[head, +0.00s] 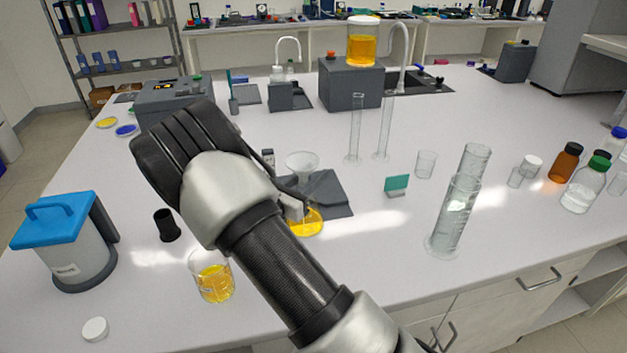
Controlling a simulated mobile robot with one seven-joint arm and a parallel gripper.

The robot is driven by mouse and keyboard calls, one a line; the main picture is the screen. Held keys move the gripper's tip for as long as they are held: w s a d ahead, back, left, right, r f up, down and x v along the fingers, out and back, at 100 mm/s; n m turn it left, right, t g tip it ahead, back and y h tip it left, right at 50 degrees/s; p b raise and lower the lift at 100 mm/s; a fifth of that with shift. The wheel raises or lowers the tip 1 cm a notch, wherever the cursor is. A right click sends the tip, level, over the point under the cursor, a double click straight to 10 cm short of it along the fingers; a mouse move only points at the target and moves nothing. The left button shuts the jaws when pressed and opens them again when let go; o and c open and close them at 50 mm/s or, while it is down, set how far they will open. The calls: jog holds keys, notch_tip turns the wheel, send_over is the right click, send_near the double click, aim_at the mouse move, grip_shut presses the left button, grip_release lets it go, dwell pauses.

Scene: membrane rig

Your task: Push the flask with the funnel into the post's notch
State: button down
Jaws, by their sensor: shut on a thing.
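The flask (309,223) with yellow liquid stands upright on the white bench in the middle, partly hidden behind my arm. The clear funnel (302,162) sits above it with its wide mouth up. My gripper (291,207) is at the flask's upper left side and is shut on the flask; the far finger is mostly hidden. A dark grey plate (333,196) lies just behind and right of the flask. A small grey upright piece (268,157), perhaps the post, shows behind my wrist. Its notch cannot be made out.
A beaker of yellow liquid (213,281) and a blue-lidded container (62,240) stand to the left.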

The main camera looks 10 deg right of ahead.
jog(key=shift+w+f+b, duration=0.1)
jog(key=shift+w+b, duration=0.25)
jog(key=shift+w, duration=1.05)
jog(key=shift+w, duration=0.4)
jog(key=c, duration=1.3)
grip_release()
jog(key=shift+o, duration=0.2)
jog(key=shift+a, duration=0.1)
